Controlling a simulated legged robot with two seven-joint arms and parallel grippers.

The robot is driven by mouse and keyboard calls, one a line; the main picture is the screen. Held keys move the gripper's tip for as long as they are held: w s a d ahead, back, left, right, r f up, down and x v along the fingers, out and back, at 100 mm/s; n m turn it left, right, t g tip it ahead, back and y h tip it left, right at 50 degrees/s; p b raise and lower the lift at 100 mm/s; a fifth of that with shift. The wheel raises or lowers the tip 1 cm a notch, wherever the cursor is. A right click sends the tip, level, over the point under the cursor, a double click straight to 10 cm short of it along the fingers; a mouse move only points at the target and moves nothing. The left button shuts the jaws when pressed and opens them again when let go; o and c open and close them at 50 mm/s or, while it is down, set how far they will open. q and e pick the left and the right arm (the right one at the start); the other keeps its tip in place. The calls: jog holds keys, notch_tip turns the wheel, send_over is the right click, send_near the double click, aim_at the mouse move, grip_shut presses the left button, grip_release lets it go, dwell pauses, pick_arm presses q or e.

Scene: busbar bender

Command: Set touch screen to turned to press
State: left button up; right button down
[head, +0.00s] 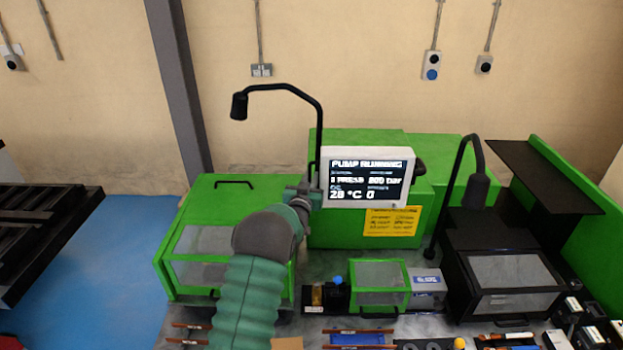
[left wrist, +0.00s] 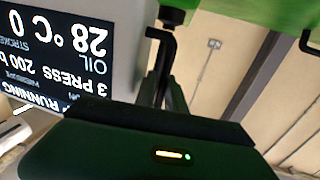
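In the left wrist view the screen (left wrist: 62,50) appears upside down at the left, beside my dark gripper body. The fingertips do not show clearly in either view. My right gripper is not in view.
A black gooseneck lamp (head: 283,88) rises behind the screen's left edge. A second dark lamp (head: 477,188) stands to the right. The green machine (head: 225,195) has clear-fronted guards. A yellow label (head: 392,221) is below the screen. Small parts fill the bench's right front.

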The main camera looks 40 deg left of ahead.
pick_arm(q)
grip_shut()
jog(key=shift+s+a, duration=0.1)
jog(key=shift+a, duration=0.05)
jog(key=shift+f, duration=0.1)
dwell(1.0)
